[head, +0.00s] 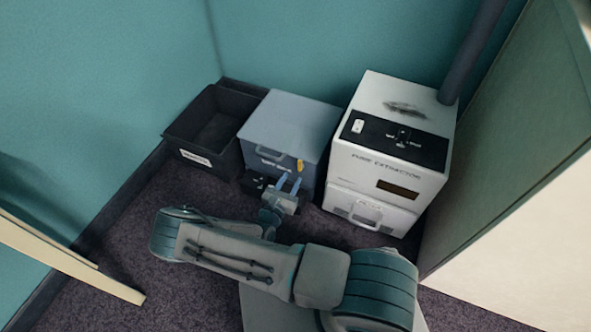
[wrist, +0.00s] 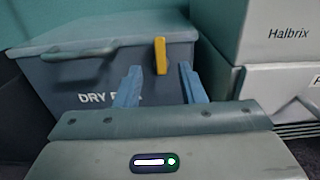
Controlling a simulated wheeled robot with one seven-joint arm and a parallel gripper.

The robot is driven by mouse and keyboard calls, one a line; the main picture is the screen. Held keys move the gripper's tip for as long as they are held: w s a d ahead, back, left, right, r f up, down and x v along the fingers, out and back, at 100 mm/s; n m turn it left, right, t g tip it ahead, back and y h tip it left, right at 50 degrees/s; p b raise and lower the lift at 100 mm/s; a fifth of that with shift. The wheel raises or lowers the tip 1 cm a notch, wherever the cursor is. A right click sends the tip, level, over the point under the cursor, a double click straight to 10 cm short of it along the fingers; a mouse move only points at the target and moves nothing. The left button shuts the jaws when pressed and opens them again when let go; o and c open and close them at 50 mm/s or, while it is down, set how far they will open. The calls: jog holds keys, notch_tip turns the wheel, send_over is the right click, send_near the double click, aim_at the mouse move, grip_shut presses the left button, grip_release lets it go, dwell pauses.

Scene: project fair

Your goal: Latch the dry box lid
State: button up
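The dry box (head: 290,128) is a blue-grey lidded box on the floor against the wall; its lid lies down on the body. In the wrist view the dry box (wrist: 70,85) shows a handle along its lid edge and the partly hidden lettering "DRY". A yellow latch (wrist: 160,56) stands upright on the front at the lid's edge; it also shows in the head view (head: 299,165). My gripper (head: 289,184) is in front of the box, below the latch. In the wrist view its two blue fingers (wrist: 159,80) are apart on either side of the latch, with nothing between them held.
A white fume extractor (head: 385,165) with a duct stands close to the right of the dry box. An open black bin (head: 205,130) stands to its left.

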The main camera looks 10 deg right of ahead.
jog(key=p+v, duration=0.1)
jog(key=v, duration=0.7)
jog(key=shift+w, duration=0.1)
jog(key=s+d+r+m+g+p, duration=0.15)
jog(key=r+m+g+p, duration=0.4)
jog(key=r, duration=0.75)
jog(key=s+d+r+m+g+p, duration=0.1)
jog(key=d+r+m+g+p, duration=0.35)
jog(key=r, duration=0.85)
jog(key=s+r+m+g+p, duration=0.1)
jog(key=r+m+g+p, duration=0.4)
jog(key=r+m, duration=0.5)
jog(key=s+d+r+m+t+y+p, duration=0.1)
jog(key=s+r+m+y+p, duration=0.2)
jog(key=r, duration=1)
jog(key=s+d+r+m+t+y+p, duration=0.1)
jog(key=s+r+m+y+p, duration=0.2)
jog(key=r+p, duration=0.5)
jog(key=s+d+r+m+t+y+p, duration=0.1)
jog(key=s+r+m+y+p, duration=0.2)
jog(key=r, duration=1.5)
jog(key=s+y+p, duration=0.1)
jog(key=s+p, duration=0.1)
jog(key=s, duration=0.2)
jog(key=shift+r+y, duration=0.2)
jog(key=shift+y, duration=0.1)
jog(key=shift+o, duration=0.3)
